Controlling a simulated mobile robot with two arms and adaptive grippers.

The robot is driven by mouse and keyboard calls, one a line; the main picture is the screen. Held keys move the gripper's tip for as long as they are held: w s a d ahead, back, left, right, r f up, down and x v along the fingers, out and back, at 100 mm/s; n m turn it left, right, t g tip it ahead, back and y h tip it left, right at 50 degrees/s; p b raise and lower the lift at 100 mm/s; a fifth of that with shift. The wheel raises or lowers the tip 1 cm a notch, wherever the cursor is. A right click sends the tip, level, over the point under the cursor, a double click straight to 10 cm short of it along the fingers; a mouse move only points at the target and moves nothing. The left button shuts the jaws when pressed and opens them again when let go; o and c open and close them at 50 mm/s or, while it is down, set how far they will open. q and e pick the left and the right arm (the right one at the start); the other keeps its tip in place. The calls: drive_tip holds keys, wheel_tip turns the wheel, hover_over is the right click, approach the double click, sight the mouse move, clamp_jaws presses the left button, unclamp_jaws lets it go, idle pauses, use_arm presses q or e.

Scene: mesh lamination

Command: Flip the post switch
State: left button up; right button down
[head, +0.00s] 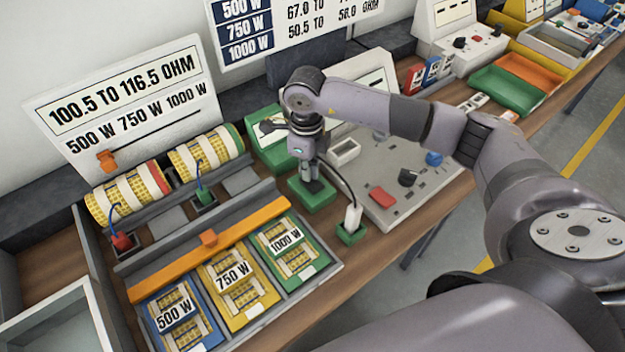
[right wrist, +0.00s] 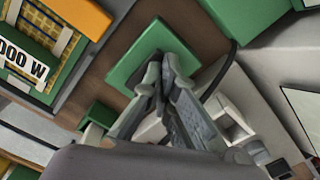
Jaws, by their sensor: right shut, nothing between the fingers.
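My right gripper (head: 312,184) points down with its fingers shut and empty, just over a small green square base (head: 303,198). In the right wrist view its closed fingertips (right wrist: 164,62) overlap the green base (right wrist: 127,67). I cannot tell whether they touch it. Any switch lever on this base is hidden behind the fingers. A green box (head: 262,150) stands behind the gripper, partly covered by my arm. I cannot tell which of these parts is the post switch. My left gripper is not in view.
A smaller green block (head: 351,233) with a white plug and black cable stands right of the gripper. A grey control panel (head: 410,198) with a red button lies beyond. A tray with an orange bar (head: 170,272) and several mesh cards lies left.

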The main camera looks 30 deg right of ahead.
drive_tip(key=shift+r+p, duration=1.75)
drive_tip(key=shift+r, duration=1.65)
